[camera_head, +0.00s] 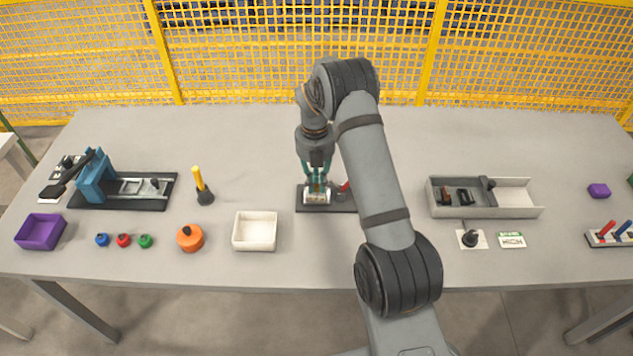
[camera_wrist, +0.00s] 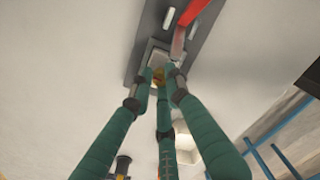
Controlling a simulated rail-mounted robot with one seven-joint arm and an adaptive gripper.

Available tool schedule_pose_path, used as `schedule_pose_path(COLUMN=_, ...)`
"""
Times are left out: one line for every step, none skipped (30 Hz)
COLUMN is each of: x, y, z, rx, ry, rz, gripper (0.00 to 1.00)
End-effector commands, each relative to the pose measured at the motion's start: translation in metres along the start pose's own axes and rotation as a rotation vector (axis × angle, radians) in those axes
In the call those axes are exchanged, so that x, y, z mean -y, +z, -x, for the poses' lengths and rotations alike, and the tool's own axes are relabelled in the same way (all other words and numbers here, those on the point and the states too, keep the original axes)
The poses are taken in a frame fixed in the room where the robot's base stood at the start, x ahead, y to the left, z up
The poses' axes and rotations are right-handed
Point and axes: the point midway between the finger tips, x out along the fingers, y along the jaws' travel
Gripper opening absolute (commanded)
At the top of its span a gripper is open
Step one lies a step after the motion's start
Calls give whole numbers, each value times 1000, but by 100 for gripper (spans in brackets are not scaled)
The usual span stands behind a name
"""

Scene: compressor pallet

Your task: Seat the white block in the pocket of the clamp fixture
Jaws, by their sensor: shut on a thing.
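The clamp fixture is a dark base plate (camera_head: 341,206) near the middle of the table, with a red handle (camera_head: 345,186) partly hidden by my arm. Its plate (camera_wrist: 147,32) and red handle (camera_wrist: 185,25) also show in the wrist view. My gripper (camera_head: 317,190) points down over the left part of the fixture, its teal fingers shut on a small pale piece, apparently the white block (camera_head: 317,197). The fingers cover most of it, also in the wrist view, where the fingertips (camera_wrist: 160,75) meet over a light grey pocket area. I cannot tell whether the block is fully down in the pocket.
A white open box (camera_head: 255,245) and an orange round part (camera_head: 190,238) stand to the left. A blue press-like fixture (camera_head: 96,180) is at far left. A grey tray (camera_head: 480,212) stands to the right. The table behind the fixture is clear.

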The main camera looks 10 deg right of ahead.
Motion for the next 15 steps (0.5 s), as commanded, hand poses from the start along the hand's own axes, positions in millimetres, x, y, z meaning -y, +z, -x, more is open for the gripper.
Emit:
schedule_pose_path(x=0, y=0, z=0, rx=0, ry=0, rz=0, gripper=0)
schedule_pose_path(x=0, y=0, z=0, rx=0, ry=0, rz=0, gripper=0)
schedule_pose_path(x=0, y=0, z=0, rx=0, ry=0, rz=0, gripper=0)
schedule_pose_path(x=0, y=0, z=-1, rx=0, ry=0, rz=0, gripper=0)
schedule_pose_path(x=0, y=0, z=-2, rx=0, ry=0, rz=0, gripper=0)
schedule_pose_path(x=0, y=0, z=-4, rx=0, ry=-1, rz=0, gripper=0)
schedule_pose_path(x=0, y=0, z=-5, rx=0, ry=-1, rz=0, gripper=0)
schedule_pose_path(x=0, y=0, z=-4, rx=0, ry=0, rz=0, gripper=18)
schedule_pose_path(x=0, y=0, z=-3, rx=0, ry=0, rz=0, gripper=20)
schedule_pose_path(x=0, y=0, z=-3, rx=0, ry=0, rz=0, gripper=22)
schedule_pose_path(x=0, y=0, z=-3, rx=0, ry=-1, rz=0, gripper=24)
schedule_pose_path(x=0, y=0, z=-3, rx=0, ry=-1, rz=0, gripper=26)
schedule_pose_path(x=0, y=0, z=-3, rx=0, ry=-1, rz=0, gripper=28)
schedule_pose_path(x=0, y=0, z=-3, rx=0, ry=-1, rz=0, gripper=29)
schedule_pose_path(x=0, y=0, z=-3, rx=0, ry=-1, rz=0, gripper=32)
